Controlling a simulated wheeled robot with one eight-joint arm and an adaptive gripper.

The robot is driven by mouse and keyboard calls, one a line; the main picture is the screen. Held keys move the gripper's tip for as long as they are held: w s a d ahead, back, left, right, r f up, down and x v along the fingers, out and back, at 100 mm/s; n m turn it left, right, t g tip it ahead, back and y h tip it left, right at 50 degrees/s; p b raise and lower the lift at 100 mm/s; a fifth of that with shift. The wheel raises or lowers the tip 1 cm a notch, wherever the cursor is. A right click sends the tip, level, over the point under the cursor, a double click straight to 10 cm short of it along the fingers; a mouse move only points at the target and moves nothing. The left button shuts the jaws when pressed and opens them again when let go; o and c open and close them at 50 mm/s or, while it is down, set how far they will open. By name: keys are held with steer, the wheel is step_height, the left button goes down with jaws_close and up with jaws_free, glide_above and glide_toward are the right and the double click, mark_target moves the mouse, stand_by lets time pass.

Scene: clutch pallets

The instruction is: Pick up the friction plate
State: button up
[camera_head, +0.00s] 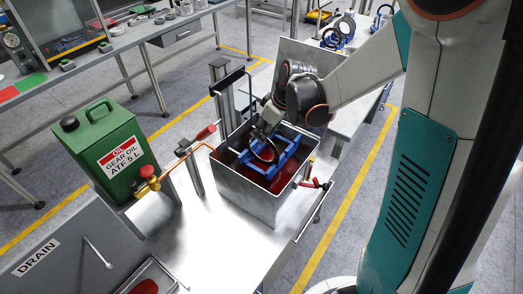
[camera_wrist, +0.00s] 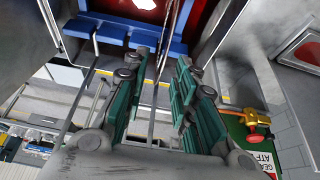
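The friction plate (camera_head: 264,150) is a dark ring standing upright in a blue rack (camera_head: 283,163) inside a metal tank of red oil. My gripper (camera_head: 262,132) reaches down into the tank at the plate's upper rim. In the wrist view my gripper's two teal-padded fingers (camera_wrist: 158,88) stand apart. A thin grey strip, apparently the plate seen edge-on (camera_wrist: 157,85), runs between them with visible gaps on both sides. The blue rack also shows at the top of the wrist view (camera_wrist: 112,34). The plate's lower part is hard to make out.
The tank (camera_head: 245,197) has steep walls close around my gripper. A green oil can (camera_head: 117,150) stands to the left, with a copper pipe and brass valve (camera_head: 149,176) beside it. A drain box (camera_head: 50,255) is at front left. A table with other rings (camera_head: 340,32) stands behind.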

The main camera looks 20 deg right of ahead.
steer(key=shift+x, duration=1.4)
steer(key=shift+s, duration=0.1)
steer(key=shift+c, duration=0.6)
